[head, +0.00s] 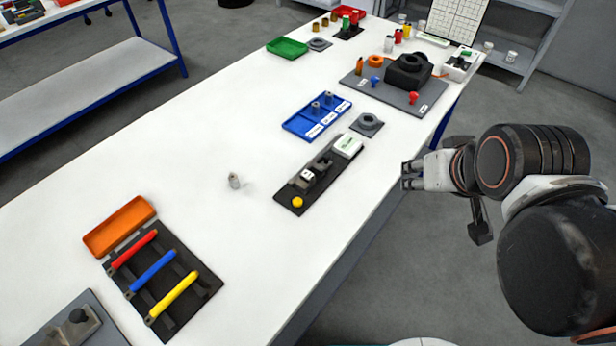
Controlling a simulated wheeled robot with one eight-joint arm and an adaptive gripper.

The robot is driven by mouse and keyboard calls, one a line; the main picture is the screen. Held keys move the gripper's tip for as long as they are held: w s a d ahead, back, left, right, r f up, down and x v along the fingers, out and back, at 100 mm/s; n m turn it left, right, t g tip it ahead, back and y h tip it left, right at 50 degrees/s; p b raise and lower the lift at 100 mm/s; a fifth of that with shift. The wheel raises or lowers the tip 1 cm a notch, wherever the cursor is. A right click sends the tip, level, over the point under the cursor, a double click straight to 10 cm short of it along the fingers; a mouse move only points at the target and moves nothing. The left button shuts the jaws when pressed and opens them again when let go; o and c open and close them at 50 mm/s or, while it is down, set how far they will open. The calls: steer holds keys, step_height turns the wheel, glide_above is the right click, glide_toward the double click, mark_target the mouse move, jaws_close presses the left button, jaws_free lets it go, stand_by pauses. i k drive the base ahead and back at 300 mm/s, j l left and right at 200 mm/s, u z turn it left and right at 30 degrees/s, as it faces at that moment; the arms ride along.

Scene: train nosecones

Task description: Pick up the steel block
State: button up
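A small grey metal piece (235,181) stands alone on the white table, left of the black fixture; it may be the steel block, but it is too small to tell its exact shape. Two small grey metal pieces (316,107) stand in the blue tray (298,127). My gripper (406,176) is at the right, beyond the table's right edge, pointing left. Its fingers look apart with nothing between them. It is well away from all the metal pieces.
A black fixture (290,197) with a yellow knob lies near the table's right edge. A rack (190,317) with red, blue and yellow bars and an orange tray (119,227) lie in front. A grey board (380,95) stands farther back. The table's left middle is clear.

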mark_target(309, 177)
steer(key=i+l+u, duration=0.1)
steer(key=u, duration=0.3)
steer(key=l+u, duration=0.2)
steer(key=u, duration=0.2)
steer(key=i+l+u, duration=0.25)
steer(key=l, duration=0.75)
steer(key=l+u, duration=0.25)
steer(key=l, duration=0.75)
